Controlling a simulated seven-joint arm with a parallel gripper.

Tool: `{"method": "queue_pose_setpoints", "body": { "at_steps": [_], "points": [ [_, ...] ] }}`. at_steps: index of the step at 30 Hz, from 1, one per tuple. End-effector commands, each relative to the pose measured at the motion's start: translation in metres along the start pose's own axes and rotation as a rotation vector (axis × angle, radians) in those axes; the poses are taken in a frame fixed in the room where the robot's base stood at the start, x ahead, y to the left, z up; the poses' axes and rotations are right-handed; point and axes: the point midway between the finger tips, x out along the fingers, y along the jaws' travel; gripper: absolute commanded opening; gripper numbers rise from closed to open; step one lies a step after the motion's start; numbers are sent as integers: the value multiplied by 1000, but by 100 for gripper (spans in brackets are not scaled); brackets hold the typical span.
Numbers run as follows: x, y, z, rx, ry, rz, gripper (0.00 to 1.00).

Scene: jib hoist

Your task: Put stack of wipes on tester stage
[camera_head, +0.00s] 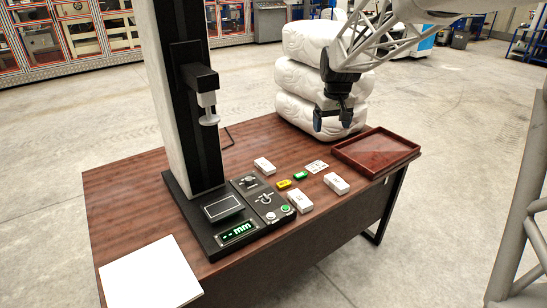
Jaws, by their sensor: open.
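A flat white square (151,276), which looks like the stack of wipes, lies at the table's front left corner; its layers cannot be made out. A black tester (187,130) with a tall column stands right of and behind it. A white round foot (209,119) hangs from the tester's arm above its base. A dark plate with a white outline (223,207) on the base looks like the stage, with nothing on it. My gripper (333,120) is open and empty, pointing down at the back right, far from the white square.
Large white puffy bags (310,78) are stacked at the back, behind my gripper. A red-brown tray (377,152) is at the right edge. Small white boxes (300,201), a yellow block (284,184) and a green block (300,175) lie right of the tester. Bare table (125,200) lies left of it.

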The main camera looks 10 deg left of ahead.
Motion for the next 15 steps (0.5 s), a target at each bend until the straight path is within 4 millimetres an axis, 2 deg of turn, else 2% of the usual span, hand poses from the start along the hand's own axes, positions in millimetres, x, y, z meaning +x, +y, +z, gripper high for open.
{"method": "queue_pose_setpoints", "body": {
  "at_steps": [3, 15],
  "points": [
    [16, -5, -28, -25, -9, -4, 85],
    [74, -26, -114, -112, -31, -14, 85]
  ]
}}
